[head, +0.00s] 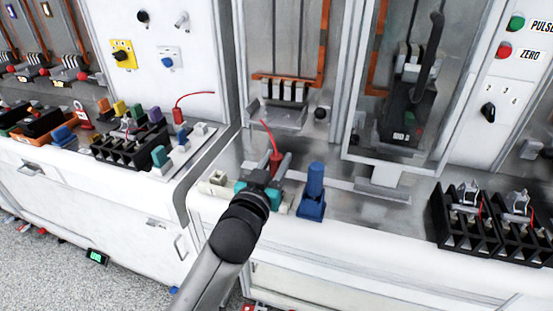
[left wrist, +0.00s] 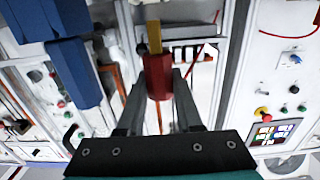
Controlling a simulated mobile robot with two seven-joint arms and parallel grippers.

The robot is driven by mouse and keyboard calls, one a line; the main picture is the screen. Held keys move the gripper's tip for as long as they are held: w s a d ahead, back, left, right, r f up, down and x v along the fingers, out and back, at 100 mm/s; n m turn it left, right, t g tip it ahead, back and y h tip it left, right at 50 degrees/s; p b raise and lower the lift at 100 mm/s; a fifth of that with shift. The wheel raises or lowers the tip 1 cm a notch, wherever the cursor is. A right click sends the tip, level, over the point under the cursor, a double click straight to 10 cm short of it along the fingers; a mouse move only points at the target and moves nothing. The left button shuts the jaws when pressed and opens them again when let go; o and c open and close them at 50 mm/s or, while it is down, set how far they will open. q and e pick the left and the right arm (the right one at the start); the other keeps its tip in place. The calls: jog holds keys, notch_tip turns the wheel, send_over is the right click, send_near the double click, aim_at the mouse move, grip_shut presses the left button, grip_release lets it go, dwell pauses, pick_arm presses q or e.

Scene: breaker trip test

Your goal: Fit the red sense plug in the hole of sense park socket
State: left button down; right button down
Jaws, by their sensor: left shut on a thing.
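My left gripper (head: 277,166) is shut on the red sense plug (head: 276,158), above the front of the middle bench. A thin red lead rises from the plug. In the left wrist view the red plug (left wrist: 158,75) sits between the two grey fingers, with a brass-coloured pin (left wrist: 154,37) sticking out of its far end. A small cream block (head: 217,178) with a dark top stands just left of the gripper; I cannot tell if it is the sense park socket. My gripper hides part of the bench under the plug. My right gripper is not in view.
A blue handled piece (head: 313,190) stands close to the right of the gripper. A second red plug (head: 179,117) with a red lead stands on the left bench. Black trays (head: 470,232) are at the right. A glass-fronted cabinet (head: 395,90) rises behind the bench.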

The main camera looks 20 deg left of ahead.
pick_arm(q)
jog(key=shift+f+b, duration=1.4)
jog(key=shift+f, duration=0.7)
jog(key=c, duration=0.5)
grip_release()
jog(key=shift+s, duration=0.15)
jog(key=s, duration=1.5)
jog(key=shift+a+r+p, duration=0.25)
jog(key=shift+p, duration=0.2)
